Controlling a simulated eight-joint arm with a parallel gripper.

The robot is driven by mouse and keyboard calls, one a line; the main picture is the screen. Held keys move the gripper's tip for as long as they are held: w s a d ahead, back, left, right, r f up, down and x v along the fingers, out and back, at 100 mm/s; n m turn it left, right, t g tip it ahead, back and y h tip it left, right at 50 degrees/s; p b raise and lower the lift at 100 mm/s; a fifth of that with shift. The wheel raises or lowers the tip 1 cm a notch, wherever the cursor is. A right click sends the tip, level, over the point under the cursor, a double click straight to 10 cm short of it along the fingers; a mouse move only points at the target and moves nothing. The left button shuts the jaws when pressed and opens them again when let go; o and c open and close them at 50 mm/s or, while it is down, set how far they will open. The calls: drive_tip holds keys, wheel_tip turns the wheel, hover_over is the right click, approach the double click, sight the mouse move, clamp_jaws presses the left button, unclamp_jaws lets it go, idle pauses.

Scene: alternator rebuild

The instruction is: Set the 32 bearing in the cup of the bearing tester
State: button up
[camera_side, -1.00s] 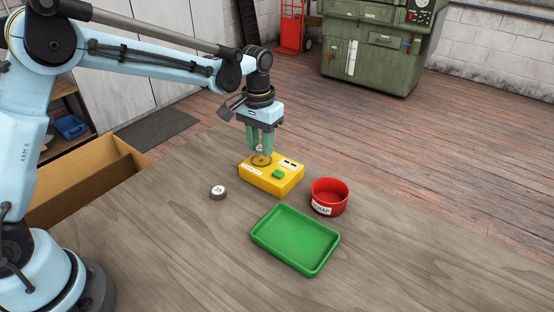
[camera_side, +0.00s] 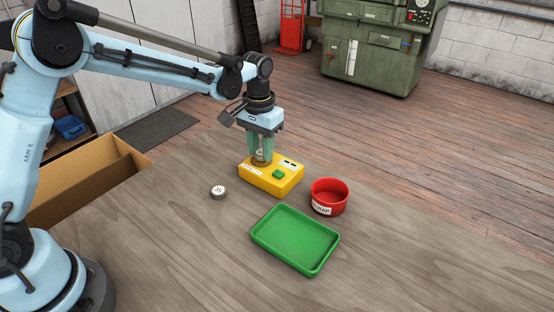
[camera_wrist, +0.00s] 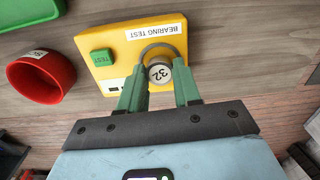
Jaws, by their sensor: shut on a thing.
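The yellow bearing tester (camera_side: 271,176) stands on the bench, with a green button and a round dark-rimmed cup on top. In the wrist view the tester (camera_wrist: 115,70) shows the label "BEARING TEST". The 32 bearing (camera_wrist: 160,74) is a small round piece, its number facing the camera. My gripper (camera_side: 262,157) points down over the tester's cup. In the wrist view my gripper (camera_wrist: 161,80) is shut on the bearing, which sits over or within the cup ring (camera_wrist: 158,49). I cannot tell whether it touches the cup's bottom.
The 35 bearing (camera_side: 218,192) lies on the bench left of the tester. A red scrap bowl (camera_side: 329,197) stands to the right and an empty green tray (camera_side: 295,240) in front. A cardboard box (camera_side: 95,178) is at the left. The front of the bench is clear.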

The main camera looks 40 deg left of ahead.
drive_tip(key=shift+f, duration=0.45)
idle(0.8)
drive_tip(key=o, duration=1.1)
drive_tip(key=shift+r, duration=4.05)
